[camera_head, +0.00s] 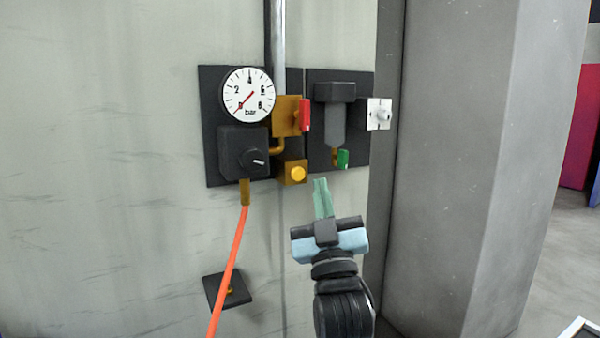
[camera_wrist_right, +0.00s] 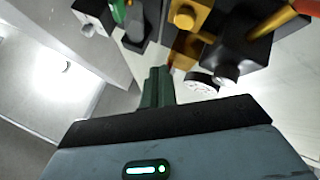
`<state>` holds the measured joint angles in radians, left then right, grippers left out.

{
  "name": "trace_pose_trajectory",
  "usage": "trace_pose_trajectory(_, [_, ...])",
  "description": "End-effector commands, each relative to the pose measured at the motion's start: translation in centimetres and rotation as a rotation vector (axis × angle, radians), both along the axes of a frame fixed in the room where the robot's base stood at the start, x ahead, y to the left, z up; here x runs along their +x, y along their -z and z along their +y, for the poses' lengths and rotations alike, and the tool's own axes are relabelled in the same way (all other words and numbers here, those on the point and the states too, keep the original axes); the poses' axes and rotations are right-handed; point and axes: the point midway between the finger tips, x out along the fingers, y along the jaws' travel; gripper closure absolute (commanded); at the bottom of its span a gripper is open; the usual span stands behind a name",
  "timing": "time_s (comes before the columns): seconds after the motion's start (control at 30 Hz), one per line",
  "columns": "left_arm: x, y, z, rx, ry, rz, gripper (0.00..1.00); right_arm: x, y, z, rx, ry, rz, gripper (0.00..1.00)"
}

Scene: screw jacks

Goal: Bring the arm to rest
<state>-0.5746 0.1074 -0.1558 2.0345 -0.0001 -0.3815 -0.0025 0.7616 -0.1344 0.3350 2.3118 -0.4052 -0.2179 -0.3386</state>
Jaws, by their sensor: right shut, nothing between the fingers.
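My right gripper (camera_head: 321,186) is in the middle of the head view, below the wall-mounted air unit. Its two green fingers are closed together with nothing between them. The fingertips are below the yellow button (camera_head: 298,174) and the green handle (camera_head: 343,159) and look apart from both. In the right wrist view the shut fingers (camera_wrist_right: 158,75) point towards the same fittings, with the yellow button (camera_wrist_right: 185,18) beyond them. My left gripper does not show.
A pressure gauge (camera_head: 249,94), a black regulator with knob (camera_head: 243,152) and a red handle (camera_head: 305,115) are on the dark panel. An orange hose (camera_head: 229,270) hangs below. A white fitting (camera_head: 379,114) is at right, beside a grey pillar (camera_head: 460,170). Wall at left is bare.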

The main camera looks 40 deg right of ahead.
Motion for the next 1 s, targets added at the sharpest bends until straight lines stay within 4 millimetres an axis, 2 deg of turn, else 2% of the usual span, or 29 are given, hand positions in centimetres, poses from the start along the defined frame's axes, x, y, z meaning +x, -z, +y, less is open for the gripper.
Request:
trace_pose_trajectory(0.7, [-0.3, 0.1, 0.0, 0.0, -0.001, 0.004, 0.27, 0.1, 0.3, 0.1, 0.001, -0.005, 0.009, 1.0])
trace_pose_trajectory(0.87, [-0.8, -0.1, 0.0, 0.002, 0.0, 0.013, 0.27, 1.9, 4.1, 1.5, 0.017, -0.085, 0.12, 1.0])
trace_pose_trajectory(1.0, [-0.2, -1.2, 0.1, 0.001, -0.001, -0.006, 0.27, 3.2, 9.5, 3.4, 0.052, -0.182, 0.257, 1.0])
